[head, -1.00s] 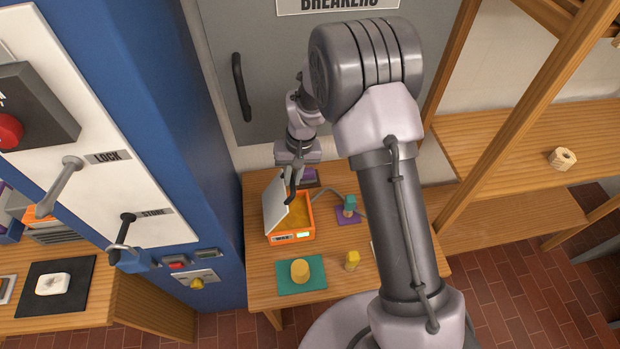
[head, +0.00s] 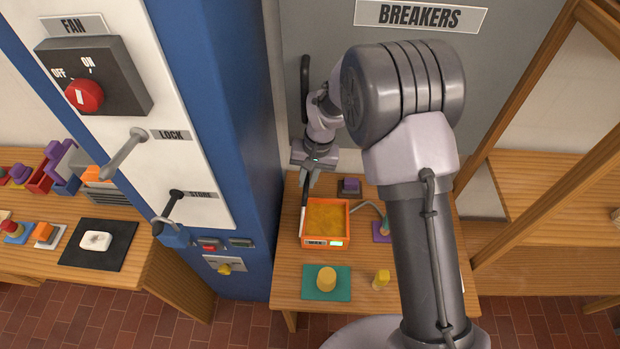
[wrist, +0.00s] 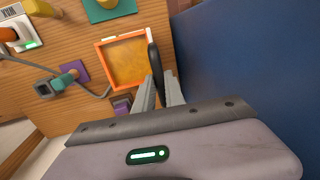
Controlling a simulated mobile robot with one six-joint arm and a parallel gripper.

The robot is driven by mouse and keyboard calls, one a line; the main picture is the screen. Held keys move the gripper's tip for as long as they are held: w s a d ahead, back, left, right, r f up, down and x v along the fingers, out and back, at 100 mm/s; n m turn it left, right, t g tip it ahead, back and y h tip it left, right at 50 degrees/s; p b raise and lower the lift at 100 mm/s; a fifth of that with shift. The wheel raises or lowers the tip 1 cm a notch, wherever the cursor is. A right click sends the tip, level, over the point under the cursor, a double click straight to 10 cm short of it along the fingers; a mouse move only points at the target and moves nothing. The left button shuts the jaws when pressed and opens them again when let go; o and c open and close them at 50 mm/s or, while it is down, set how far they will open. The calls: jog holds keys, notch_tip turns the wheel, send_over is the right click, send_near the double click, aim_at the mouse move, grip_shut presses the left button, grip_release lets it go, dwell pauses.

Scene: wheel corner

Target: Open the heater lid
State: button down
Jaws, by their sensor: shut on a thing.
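The heater (head: 325,240) is an orange box on the small wooden table, with a yellow-brown inside showing from above. Its pale lid (head: 303,221) stands up along the box's left side and shows almost edge-on. My gripper (head: 308,181) is above the box's far left corner, shut on the dark handle (head: 305,193) of the lid. In the wrist view the heater (wrist: 99,62) is open below, and the curved handle (wrist: 153,57) lies between my gripper's fingertips (wrist: 159,78). The lid's face is hidden in both views.
A blue cabinet (head: 228,130) stands close on the left of the table. A green mat (head: 342,290) with a yellow cylinder (head: 327,279) lies in front of the heater. A small yellow piece (head: 381,279) and a purple mat (head: 381,233) are to the right.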

jog(key=shift+f, duration=0.1)
jog(key=c, duration=1.4)
grip_release()
notch_tip(320, 180, up, 17)
jog(key=d+p, duration=0.3)
jog(key=shift+r, duration=0.2)
